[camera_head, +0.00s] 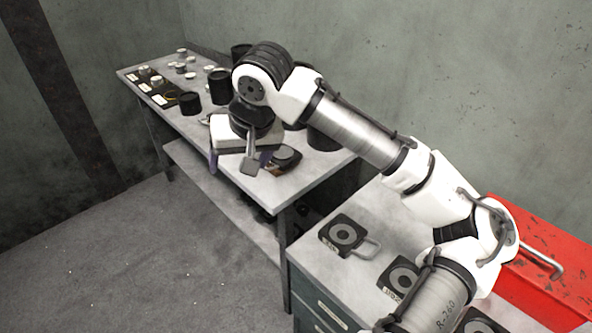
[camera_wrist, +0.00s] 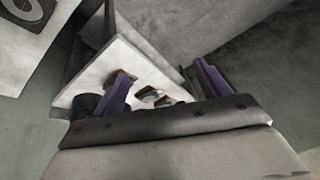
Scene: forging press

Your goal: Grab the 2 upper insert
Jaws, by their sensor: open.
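My gripper (camera_head: 238,162) hangs over the near half of the long grey table (camera_head: 315,178) in the head view. In the wrist view its two purple fingers (camera_wrist: 160,80) stand wide apart with nothing held between them. A dark round piece on a block (camera_head: 284,157) lies on the table just right of my gripper. Several small dark and pale pieces (camera_wrist: 150,96) show between and beyond the fingers in the wrist view, on the pale table top. I cannot tell which pieces are the upper inserts, as labels are too small to read.
Black cylinders (camera_head: 190,103) and small metal discs with labelled plates (camera_head: 158,81) stand toward the table's far end. The near cabinet bears square dark plates with grey rings (camera_head: 343,235) and a red toolbox (camera_head: 545,265). Open floor (camera_head: 130,255) lies left.

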